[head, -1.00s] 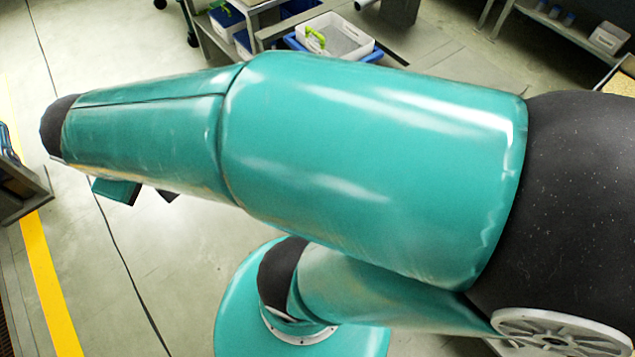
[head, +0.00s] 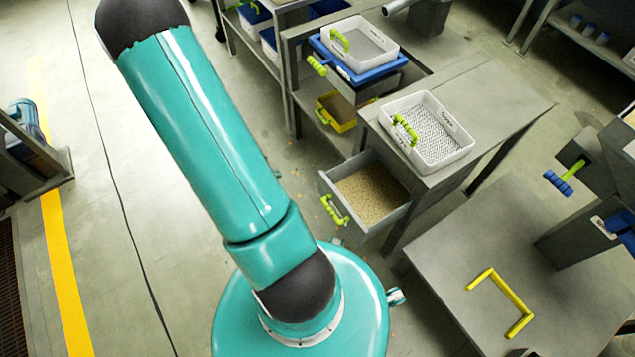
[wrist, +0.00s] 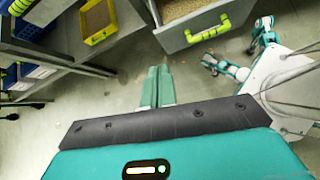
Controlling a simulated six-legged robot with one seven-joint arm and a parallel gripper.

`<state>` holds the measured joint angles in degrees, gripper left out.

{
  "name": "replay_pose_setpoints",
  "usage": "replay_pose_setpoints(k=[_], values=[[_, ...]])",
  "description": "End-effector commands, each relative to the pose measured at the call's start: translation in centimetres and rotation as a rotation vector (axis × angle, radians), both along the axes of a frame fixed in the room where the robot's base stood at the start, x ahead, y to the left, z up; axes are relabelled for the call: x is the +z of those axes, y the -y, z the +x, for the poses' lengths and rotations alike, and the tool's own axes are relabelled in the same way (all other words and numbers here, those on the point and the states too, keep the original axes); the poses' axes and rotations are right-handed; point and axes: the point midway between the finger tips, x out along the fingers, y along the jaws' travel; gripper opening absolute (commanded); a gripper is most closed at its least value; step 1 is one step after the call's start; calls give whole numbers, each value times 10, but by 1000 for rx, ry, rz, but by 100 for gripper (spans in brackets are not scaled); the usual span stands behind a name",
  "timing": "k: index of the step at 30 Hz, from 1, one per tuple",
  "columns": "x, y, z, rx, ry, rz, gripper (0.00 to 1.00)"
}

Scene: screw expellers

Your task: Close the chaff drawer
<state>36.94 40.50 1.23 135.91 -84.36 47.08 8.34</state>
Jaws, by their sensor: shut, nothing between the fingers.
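The chaff drawer (head: 319,180) is a grey drawer pulled out under the table, filled with tan chaff, with a lime-green handle (head: 336,212) on its front. In the wrist view the drawer (wrist: 178,41) is at the top middle, its green handle (wrist: 210,29) to the upper right of my gripper (wrist: 158,72). My gripper's two teal fingers are together with nothing between them. They point toward the drawer front and appear apart from it.
A white tray (head: 455,158) stands on the table above the drawer. A yellow tray (head: 337,125) sits on a lower shelf beside it. A low grey platform (head: 455,235) with a yellow handle lies to the right. Open floor (head: 125,215) lies to the left.

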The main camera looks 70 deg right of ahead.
Motion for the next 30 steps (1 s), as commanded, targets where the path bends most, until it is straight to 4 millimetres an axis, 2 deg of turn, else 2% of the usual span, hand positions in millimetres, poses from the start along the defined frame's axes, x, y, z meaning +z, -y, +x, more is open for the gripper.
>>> replay_pose_setpoints(k=[1,3,6,14,28,30], values=[[-20,0,-13,22,-38,32,0],[-40,0,-24,55,-72,66,0],[-59,-2,-35,88,-101,101,0],[-79,4,-47,108,-117,122,0],[-142,50,-89,105,-115,121,0],[-140,61,-97,104,-114,118,0]])
